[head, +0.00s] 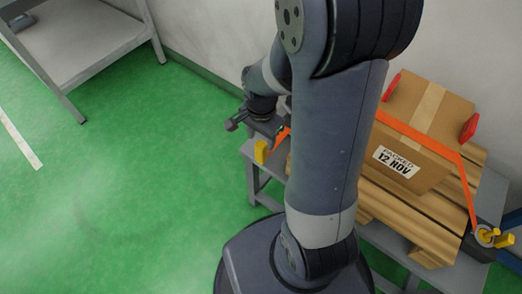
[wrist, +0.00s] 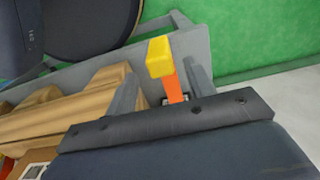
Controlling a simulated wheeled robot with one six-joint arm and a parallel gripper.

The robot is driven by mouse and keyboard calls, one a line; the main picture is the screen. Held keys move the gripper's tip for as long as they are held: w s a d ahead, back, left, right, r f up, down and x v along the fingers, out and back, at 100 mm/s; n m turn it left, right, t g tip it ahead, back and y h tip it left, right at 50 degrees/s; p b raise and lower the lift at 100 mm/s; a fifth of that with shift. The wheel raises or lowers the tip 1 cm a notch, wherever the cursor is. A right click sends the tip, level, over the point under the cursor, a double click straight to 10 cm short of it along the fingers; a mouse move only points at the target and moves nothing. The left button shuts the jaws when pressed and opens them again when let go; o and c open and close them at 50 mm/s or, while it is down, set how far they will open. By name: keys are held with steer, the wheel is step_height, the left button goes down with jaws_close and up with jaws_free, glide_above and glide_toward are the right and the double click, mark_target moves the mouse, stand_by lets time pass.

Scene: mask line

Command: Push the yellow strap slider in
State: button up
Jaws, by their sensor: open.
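The yellow strap slider (head: 261,151) is a small upright block at the left end of the grey bench. In the wrist view the yellow slider (wrist: 159,57) sits on an orange piece, which runs down from it between my fingers. My gripper (head: 236,122) is above and just beyond the slider in the head view. In the wrist view my gripper (wrist: 160,76) is open, with one finger on each side of the orange piece. I cannot tell whether a finger touches the slider. The lower end of the orange piece is hidden behind my gripper's body.
A cardboard box (head: 411,135) with red corner guards stands on a wooden pallet (head: 432,205) on the bench (head: 485,205). An orange strap (head: 418,136) crosses it to a yellow-handled piece (head: 487,236) at right. A grey shelf (head: 85,45) stands far left; green floor between is clear.

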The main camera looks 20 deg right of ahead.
mark_target(261, 143)
step_height(261, 143, down, 6)
steer(key=shift+f+b, duration=0.1)
steer(key=shift+b, duration=0.65)
steer(key=shift+c, duration=0.2)
jaws_close()
